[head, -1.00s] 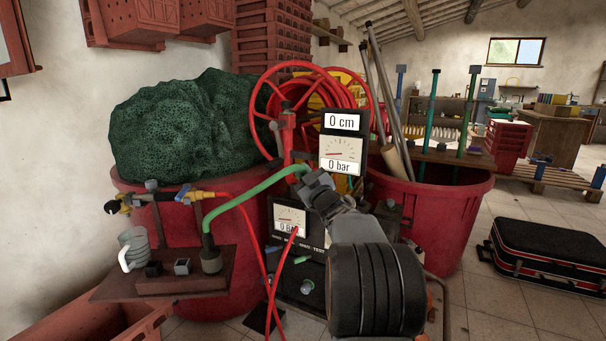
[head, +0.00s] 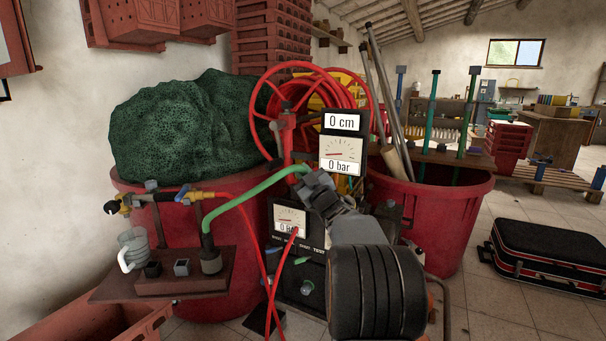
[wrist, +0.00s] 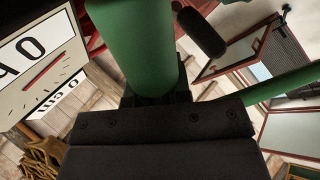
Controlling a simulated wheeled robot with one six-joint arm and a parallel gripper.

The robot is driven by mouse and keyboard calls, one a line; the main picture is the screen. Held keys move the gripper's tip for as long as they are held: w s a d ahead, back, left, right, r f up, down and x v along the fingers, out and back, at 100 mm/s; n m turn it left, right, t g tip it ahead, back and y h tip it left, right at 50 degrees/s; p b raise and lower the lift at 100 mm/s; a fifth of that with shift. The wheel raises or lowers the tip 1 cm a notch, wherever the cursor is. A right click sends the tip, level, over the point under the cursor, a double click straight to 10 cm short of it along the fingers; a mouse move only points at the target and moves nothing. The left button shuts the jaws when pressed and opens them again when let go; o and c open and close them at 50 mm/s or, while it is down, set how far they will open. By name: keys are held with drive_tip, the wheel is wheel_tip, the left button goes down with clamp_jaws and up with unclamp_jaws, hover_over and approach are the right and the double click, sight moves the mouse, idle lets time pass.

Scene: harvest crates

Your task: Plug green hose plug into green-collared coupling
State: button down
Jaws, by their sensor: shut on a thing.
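My gripper (head: 308,182) is shut on the green hose plug, near the gauge post in the head view. In the wrist view the green plug (wrist: 140,45) stands up large from between the dark jaws (wrist: 160,118). The green hose (head: 250,190) arcs from the gripper down left to a dark fitting (head: 210,260) on a small brown shelf. The hose also shows at the right of the wrist view (wrist: 285,82). The green-collared coupling cannot be made out in either view; the gripper and arm cover part of the area around the post.
A gauge box (head: 343,155) reading 0 cm and 0 bar stands just behind the gripper. A red hose reel (head: 262,95) is behind it. Red tubs (head: 440,220) stand either side. A TEST box (head: 285,240) with red hoses is below. A black suitcase (head: 550,255) lies right.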

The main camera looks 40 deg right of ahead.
drive_tip(key=shift+w+d+f+b, duration=0.3)
drive_tip(key=shift+d+f+b, duration=0.25)
drive_tip(key=shift+f, duration=0.2)
drive_tip(key=shift+w+d+f+b, duration=0.3)
drive_tip(key=shift+d+f+b, duration=0.2)
drive_tip(key=shift+f, duration=0.25)
idle(0.8)
drive_tip(key=c, duration=1)
unclamp_jaws()
drive_tip(key=shift+d, duration=0.1)
drive_tip(key=shift+s, duration=0.1)
drive_tip(key=p+v, duration=0.2)
drive_tip(key=v, duration=1.1)
drive_tip(key=shift+s+f, duration=0.2)
drive_tip(key=shift+s, duration=0.05)
